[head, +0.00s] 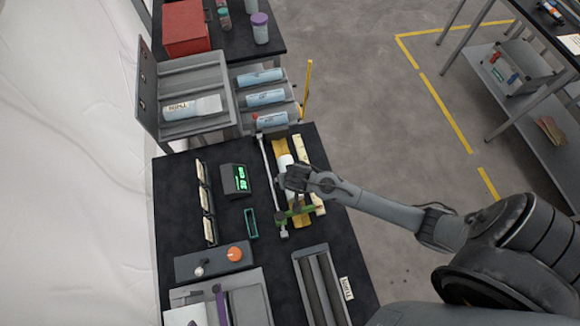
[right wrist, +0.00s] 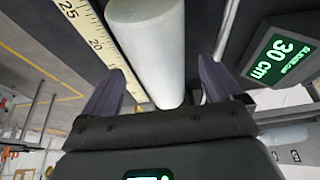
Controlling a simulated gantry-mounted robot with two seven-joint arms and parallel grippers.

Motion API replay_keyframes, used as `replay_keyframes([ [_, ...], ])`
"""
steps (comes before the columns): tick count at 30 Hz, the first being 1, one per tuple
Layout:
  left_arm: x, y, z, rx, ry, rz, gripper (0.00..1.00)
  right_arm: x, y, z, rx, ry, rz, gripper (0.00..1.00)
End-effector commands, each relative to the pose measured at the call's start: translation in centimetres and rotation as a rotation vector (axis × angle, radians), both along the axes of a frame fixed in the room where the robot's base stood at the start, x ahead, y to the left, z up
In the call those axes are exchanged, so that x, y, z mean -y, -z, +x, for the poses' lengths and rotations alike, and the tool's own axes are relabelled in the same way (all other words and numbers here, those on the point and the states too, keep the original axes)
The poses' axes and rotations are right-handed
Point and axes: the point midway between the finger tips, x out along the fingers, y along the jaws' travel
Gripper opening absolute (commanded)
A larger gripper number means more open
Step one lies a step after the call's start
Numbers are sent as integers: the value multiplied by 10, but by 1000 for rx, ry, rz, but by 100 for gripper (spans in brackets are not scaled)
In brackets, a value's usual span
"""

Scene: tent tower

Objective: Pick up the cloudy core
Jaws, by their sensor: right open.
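A whitish, cloudy cylindrical core (head: 286,163) lies in a yellow cradle (head: 279,147) on the black bench. In the right wrist view the core (right wrist: 148,45) runs lengthwise between my two fingers. My right gripper (head: 295,180) is over the near part of the core, and its fingers (right wrist: 160,68) are open on either side of it. I cannot tell whether either finger touches the core. The gripper hides the core's near part in the head view. My left gripper is not in view.
A measuring scale (right wrist: 90,40) runs beside the core. A green-lit display (head: 236,180) reads 30 cm (right wrist: 270,58). Racks with labelled light-blue tubes (head: 265,98) stand behind. An orange knob (head: 234,254) and a roller tray (head: 320,284) are nearer.

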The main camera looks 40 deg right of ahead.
Motion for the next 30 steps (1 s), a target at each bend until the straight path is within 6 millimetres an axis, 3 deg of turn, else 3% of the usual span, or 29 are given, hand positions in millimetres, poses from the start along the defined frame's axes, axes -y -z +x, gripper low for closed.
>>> replay_keyframes([
  [6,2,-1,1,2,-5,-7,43,4,20,8,0,-1,0,93],
  [15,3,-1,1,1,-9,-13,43,5,23,9,0,0,0,91],
  [30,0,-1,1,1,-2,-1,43,4,22,9,2,1,1,18],
])
